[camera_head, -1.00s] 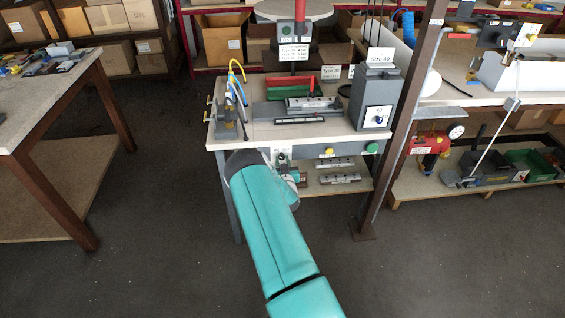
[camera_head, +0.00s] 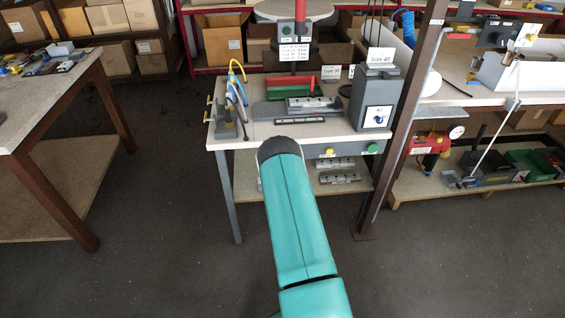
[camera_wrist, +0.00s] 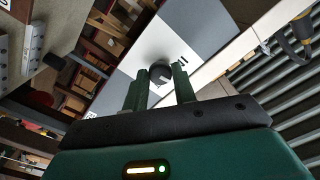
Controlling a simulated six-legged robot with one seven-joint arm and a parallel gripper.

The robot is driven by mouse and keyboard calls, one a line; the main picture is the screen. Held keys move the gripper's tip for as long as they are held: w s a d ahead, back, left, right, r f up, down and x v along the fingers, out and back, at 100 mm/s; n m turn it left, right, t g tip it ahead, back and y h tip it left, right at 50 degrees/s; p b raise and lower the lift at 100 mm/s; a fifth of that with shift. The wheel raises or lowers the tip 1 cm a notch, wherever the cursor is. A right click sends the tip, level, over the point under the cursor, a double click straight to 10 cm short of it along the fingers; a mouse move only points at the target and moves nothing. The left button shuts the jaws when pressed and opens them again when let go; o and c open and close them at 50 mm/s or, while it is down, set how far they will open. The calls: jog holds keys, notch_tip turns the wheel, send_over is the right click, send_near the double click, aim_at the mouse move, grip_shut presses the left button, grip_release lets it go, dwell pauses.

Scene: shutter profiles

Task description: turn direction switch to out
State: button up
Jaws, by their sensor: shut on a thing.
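The direction switch (camera_wrist: 159,71) is a dark round knob on a white label plate, part of a light and grey panel, in the wrist view. My gripper (camera_wrist: 160,80) is shut on it, one green finger on each side. Dark marks show on the white plate beside the knob, too small to read. In the head view my teal arm hides the switch and the gripper at the front of the workbench (camera_head: 238,134).
The bench front carries a yellow button (camera_head: 327,153) and a green button (camera_head: 372,148). On the bench top stand a grey box (camera_head: 375,98) and a fixture with blue and yellow hoses (camera_head: 234,98). A brown post (camera_head: 400,130) stands close at the right.

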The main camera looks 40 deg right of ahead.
jog(key=m, duration=1)
jog(key=shift+m, duration=0.4)
jog(key=o, duration=1)
jog(key=v, duration=1.4)
jog(key=shift+w, duration=0.1)
